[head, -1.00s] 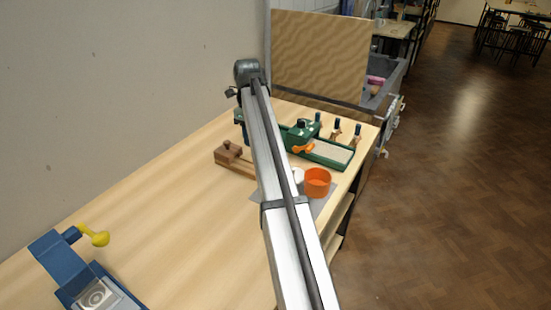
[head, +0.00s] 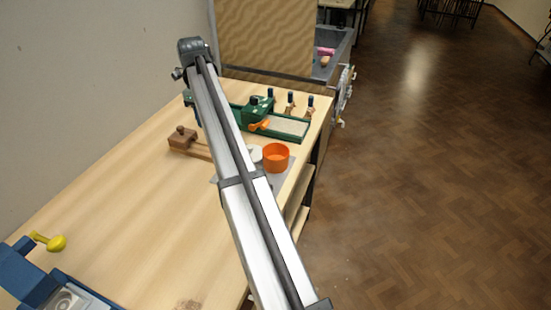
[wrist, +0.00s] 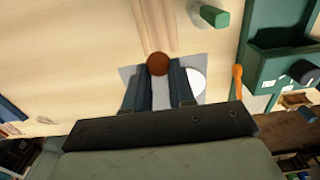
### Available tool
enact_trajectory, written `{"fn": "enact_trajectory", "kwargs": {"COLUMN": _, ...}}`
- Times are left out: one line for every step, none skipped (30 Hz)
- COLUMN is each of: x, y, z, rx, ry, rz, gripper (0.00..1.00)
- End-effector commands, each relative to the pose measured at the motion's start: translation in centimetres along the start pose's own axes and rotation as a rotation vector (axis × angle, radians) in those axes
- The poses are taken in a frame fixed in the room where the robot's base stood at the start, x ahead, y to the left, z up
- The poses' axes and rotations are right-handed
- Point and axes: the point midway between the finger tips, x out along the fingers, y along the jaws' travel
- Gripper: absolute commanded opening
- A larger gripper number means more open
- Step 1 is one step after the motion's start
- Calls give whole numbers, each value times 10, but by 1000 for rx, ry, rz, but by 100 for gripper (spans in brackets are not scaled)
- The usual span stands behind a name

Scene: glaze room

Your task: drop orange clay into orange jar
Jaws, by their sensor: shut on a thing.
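The orange jar (head: 276,158) stands upright and open on a grey mat near the table's right edge in the head view. I cannot see it in the wrist view. My gripper (wrist: 158,73) points down over the mat in the wrist view. Its two dark fingers are shut on a reddish-brown ball, the orange clay (wrist: 158,62), at their tips. A white round jar or lid (wrist: 195,82) is just right of the fingers, and part of it shows beside the orange jar in the head view (head: 256,153). The gripper's body hides what lies below it.
A green tool with an orange handle (head: 259,125) and a tray (head: 288,128) stands behind the orange jar. A wooden tool (head: 183,140) lies left of my arm. A blue device with a yellow knob (head: 57,243) is at front left. The table's middle is bare.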

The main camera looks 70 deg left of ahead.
Motion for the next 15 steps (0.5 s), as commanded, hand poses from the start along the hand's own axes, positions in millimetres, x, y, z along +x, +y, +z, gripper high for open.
{"fn": "enact_trajectory", "kwargs": {"x": 0, "y": -4, "z": -4, "rx": 5, "ry": 0, "rz": 0, "gripper": 0}}
{"fn": "enact_trajectory", "kwargs": {"x": 0, "y": -6, "z": -7, "rx": 10, "ry": 0, "rz": 0, "gripper": 0}}
{"fn": "enact_trajectory", "kwargs": {"x": 0, "y": -12, "z": -12, "rx": 17, "ry": 0, "rz": 0, "gripper": 0}}
{"fn": "enact_trajectory", "kwargs": {"x": -1, "y": -16, "z": -17, "rx": 25, "ry": -1, "rz": -1, "gripper": 0}}
{"fn": "enact_trajectory", "kwargs": {"x": -2, "y": -21, "z": -23, "rx": 33, "ry": -1, "rz": -1, "gripper": 0}}
{"fn": "enact_trajectory", "kwargs": {"x": -3, "y": -29, "z": -32, "rx": 45, "ry": -2, "rz": -2, "gripper": 0}}
{"fn": "enact_trajectory", "kwargs": {"x": -4, "y": -35, "z": -40, "rx": 56, "ry": -3, "rz": -3, "gripper": 0}}
{"fn": "enact_trajectory", "kwargs": {"x": -5, "y": -42, "z": -49, "rx": 67, "ry": -4, "rz": -4, "gripper": 0}}
{"fn": "enact_trajectory", "kwargs": {"x": -7, "y": -50, "z": -62, "rx": 83, "ry": -5, "rz": -6, "gripper": 0}}
{"fn": "enact_trajectory", "kwargs": {"x": -7, "y": -55, "z": -73, "rx": 96, "ry": -6, "rz": -7, "gripper": 0}}
{"fn": "enact_trajectory", "kwargs": {"x": -8, "y": -59, "z": -85, "rx": 108, "ry": -7, "rz": -9, "gripper": 0}}
{"fn": "enact_trajectory", "kwargs": {"x": -9, "y": -63, "z": -101, "rx": 125, "ry": -9, "rz": -10, "gripper": 0}}
{"fn": "enact_trajectory", "kwargs": {"x": -9, "y": -66, "z": -112, "rx": 136, "ry": -10, "rz": -12, "gripper": 0}}
{"fn": "enact_trajectory", "kwargs": {"x": -10, "y": -68, "z": -124, "rx": 148, "ry": -11, "rz": -13, "gripper": 0}}
{"fn": "enact_trajectory", "kwargs": {"x": -10, "y": -70, "z": -140, "rx": 163, "ry": -12, "rz": -15, "gripper": 0}}
